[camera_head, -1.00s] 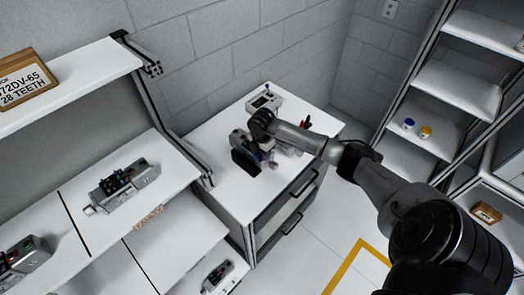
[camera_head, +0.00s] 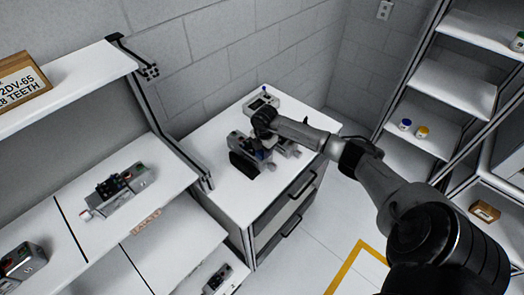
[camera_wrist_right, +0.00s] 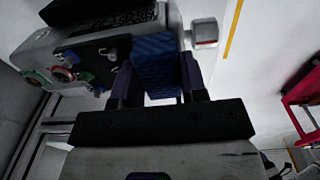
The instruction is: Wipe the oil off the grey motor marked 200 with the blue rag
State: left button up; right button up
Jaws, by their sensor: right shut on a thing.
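My right gripper (camera_head: 264,152) is over the white cabinet top, beside a grey motor (camera_head: 238,142). In the right wrist view the gripper (camera_wrist_right: 155,88) is shut on the blue rag (camera_wrist_right: 157,62), a patterned piece between its fingers. The rag is right against or very close to the shaft end of the grey motor (camera_wrist_right: 40,52); I cannot tell if they touch. The motor has a dark speckled patch (camera_wrist_right: 122,17) and several connectors on a black panel. No 200 marking is legible. My left gripper is not in view.
A grey device with a screen (camera_head: 262,103) stands at the back of the cabinet top (camera_head: 205,150). More motors (camera_head: 118,190) sit on the left shelves. Right shelves hold a blue-lidded jar (camera_head: 405,125) and a yellow-lidded jar (camera_head: 422,132). A wall closes off the back.

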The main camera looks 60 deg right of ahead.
jog(key=shift+s+d+p, duration=0.3)
jog(key=shift+s+d, duration=0.05)
jog(key=shift+d, duration=0.25)
jog(key=shift+s+d+r+h+p, duration=0.15)
jog(key=shift+d+r+p, duration=0.1)
jog(key=shift+r+p, duration=0.25)
jog(key=shift+s+d+r+h+p, duration=0.15)
jog(key=shift+d+r+p, duration=0.1)
jog(key=shift+r, duration=0.3)
jog(key=shift+w+a+r+p, duration=0.15)
jog(key=shift+a+r+p, duration=0.05)
jog(key=shift+r+p, duration=0.4)
jog(key=shift+w+a+r+p, duration=0.15)
jog(key=shift+r+p, duration=0.35)
jog(key=shift+r, duration=0.15)
jog(key=shift+r+p, duration=0.4)
jog(key=shift+r, duration=0.1)
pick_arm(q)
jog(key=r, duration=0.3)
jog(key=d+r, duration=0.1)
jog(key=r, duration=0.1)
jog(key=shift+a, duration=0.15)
pick_arm(e)
jog(key=shift+r, duration=0.1)
